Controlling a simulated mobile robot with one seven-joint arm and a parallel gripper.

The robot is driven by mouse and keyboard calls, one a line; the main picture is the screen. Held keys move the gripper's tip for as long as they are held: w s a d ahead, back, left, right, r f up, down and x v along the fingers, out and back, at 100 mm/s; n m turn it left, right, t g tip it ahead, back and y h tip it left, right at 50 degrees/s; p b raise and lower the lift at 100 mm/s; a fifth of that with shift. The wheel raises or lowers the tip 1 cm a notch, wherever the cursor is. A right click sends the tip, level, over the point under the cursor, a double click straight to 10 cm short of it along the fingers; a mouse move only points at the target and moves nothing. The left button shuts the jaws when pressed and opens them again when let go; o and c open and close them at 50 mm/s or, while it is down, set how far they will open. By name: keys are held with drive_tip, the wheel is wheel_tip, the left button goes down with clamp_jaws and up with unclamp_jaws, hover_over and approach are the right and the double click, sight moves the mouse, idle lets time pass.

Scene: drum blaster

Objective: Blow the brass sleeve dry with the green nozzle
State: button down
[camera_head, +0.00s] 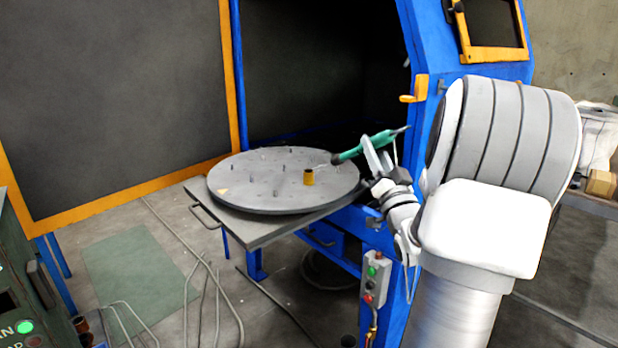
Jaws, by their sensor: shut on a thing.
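The brass sleeve (309,177) stands upright on the round grey turntable (250,205), right of its middle. My gripper (378,150) is shut on the green nozzle (372,143) and holds it above the turntable's right edge. The nozzle lies tilted, with a dark end and a thin pale tip pointing left and down toward the sleeve. The tip is a little above and to the right of the sleeve and looks apart from it; the exact gap cannot be told. The other end of the nozzle points up and right.
Short pegs (262,170) stand around the turntable, which rests on a pulled-out grey tray (262,236). The blue cabinet (420,60) rises behind and right of my gripper. Its open orange-framed door (232,80) is at left. A button box (375,275) hangs below my gripper. Hoses (205,300) lie on the floor.

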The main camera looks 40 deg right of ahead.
drive_tip(key=shift+r+p, duration=1.45)
drive_tip(key=shift+r, duration=1.5)
drive_tip(key=shift+f, duration=0.1)
